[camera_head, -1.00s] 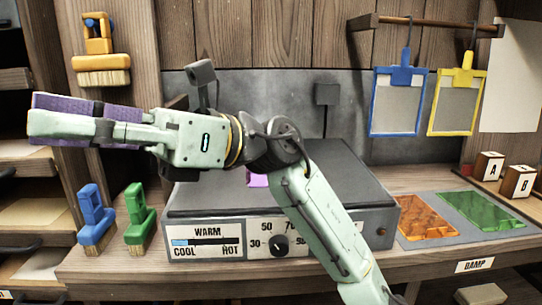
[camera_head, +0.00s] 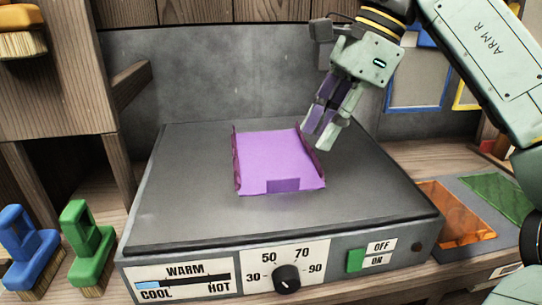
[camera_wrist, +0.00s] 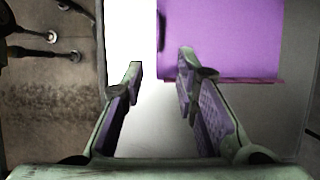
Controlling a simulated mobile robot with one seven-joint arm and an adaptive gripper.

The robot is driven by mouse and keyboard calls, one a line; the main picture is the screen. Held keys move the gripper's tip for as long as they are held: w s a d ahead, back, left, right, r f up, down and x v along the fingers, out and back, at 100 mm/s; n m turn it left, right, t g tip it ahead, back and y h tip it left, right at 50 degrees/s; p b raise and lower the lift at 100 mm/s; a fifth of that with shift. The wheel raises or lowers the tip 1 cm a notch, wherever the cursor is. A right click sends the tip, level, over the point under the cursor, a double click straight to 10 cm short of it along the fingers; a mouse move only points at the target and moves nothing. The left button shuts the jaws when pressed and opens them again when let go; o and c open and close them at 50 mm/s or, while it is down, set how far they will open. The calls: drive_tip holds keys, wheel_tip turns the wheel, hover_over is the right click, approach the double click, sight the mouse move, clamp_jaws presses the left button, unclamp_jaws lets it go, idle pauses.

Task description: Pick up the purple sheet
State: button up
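The purple sheet (camera_head: 275,158) lies on the dark flat top of the warming plate (camera_head: 190,205). Its left and right edges look darker and turned up, and a darker patch shows at its front edge. My gripper (camera_head: 320,133) is beside the sheet's right edge, pointing down and to the left, with its fingers apart and nothing between them. In the wrist view the two fingers (camera_wrist: 161,62) are spread, and the sheet (camera_wrist: 220,40) fills the upper right, past the right fingertip. I cannot tell whether a finger touches the sheet.
The plate's front has a knob (camera_head: 287,279) and a green switch (camera_head: 355,260). Blue (camera_head: 28,240) and green (camera_head: 80,235) brushes stand at left. An orange piece (camera_head: 452,215) and a green piece (camera_head: 498,195) lie at right. Blue and yellow frames hang behind my arm.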

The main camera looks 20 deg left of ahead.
sight(293, 172)
drive_tip(key=x, duration=0.3)
drive_tip(key=shift+s+f, duration=0.15)
drive_tip(key=shift+f, duration=0.1)
drive_tip(key=shift+s+a+r+x, duration=0.1)
drive_tip(key=shift+s+x, duration=0.05)
drive_tip(key=shift+x, duration=0.8)
drive_tip(key=shift+s+a+r+x, duration=0.1)
drive_tip(key=shift+a+x, duration=0.05)
drive_tip(key=shift+x, duration=0.75)
drive_tip(key=shift+s+a+x, duration=0.1)
drive_tip(key=shift+s+x, duration=0.05)
drive_tip(key=shift+x, duration=0.8)
drive_tip(key=shift+c, duration=0.2)
clamp_jaws()
